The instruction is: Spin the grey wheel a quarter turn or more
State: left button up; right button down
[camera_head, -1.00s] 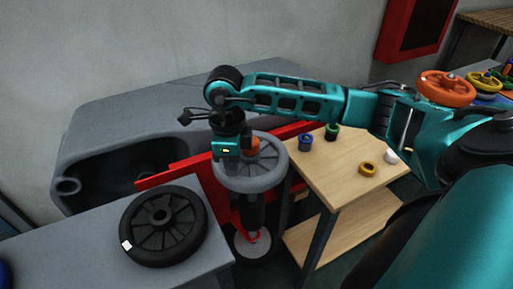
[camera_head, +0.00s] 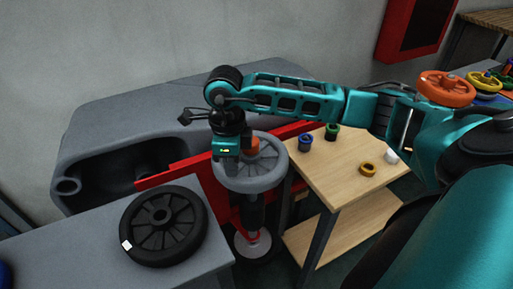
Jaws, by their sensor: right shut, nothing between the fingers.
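The grey wheel (camera_head: 265,180) is a spoked wheel lying flat on top of a dark post, between the grey bench and the wooden table. It has an orange hub (camera_head: 252,146), partly hidden by my right gripper. My right gripper (camera_head: 226,165) reaches in from the right and points down over the wheel's left side. Its fingers are small and partly hidden; it is shut with nothing seen in it. I cannot tell whether it touches the wheel. My left gripper is not in view.
A black wheel (camera_head: 163,226) with a white mark lies on the grey bench (camera_head: 75,245) at left. A wooden table (camera_head: 345,185) at right holds small blue, green, yellow and white pieces. A red bar (camera_head: 165,178) runs behind the grey wheel. A grey tank (camera_head: 110,125) stands along the wall.

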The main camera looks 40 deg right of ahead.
aim_at(251, 180)
dwell(0.4)
jog(key=shift+f, duration=0.1)
jog(key=shift+f+b, duration=0.5)
jog(key=shift+f, duration=0.05)
jog(key=shift+s, duration=0.1)
jog(key=shift+s+d+r, duration=0.1)
jog(key=shift+s+d, duration=0.5)
jog(key=shift+s, duration=0.3)
jog(key=shift+s+d, duration=0.7)
jog(key=shift+s, duration=0.1)
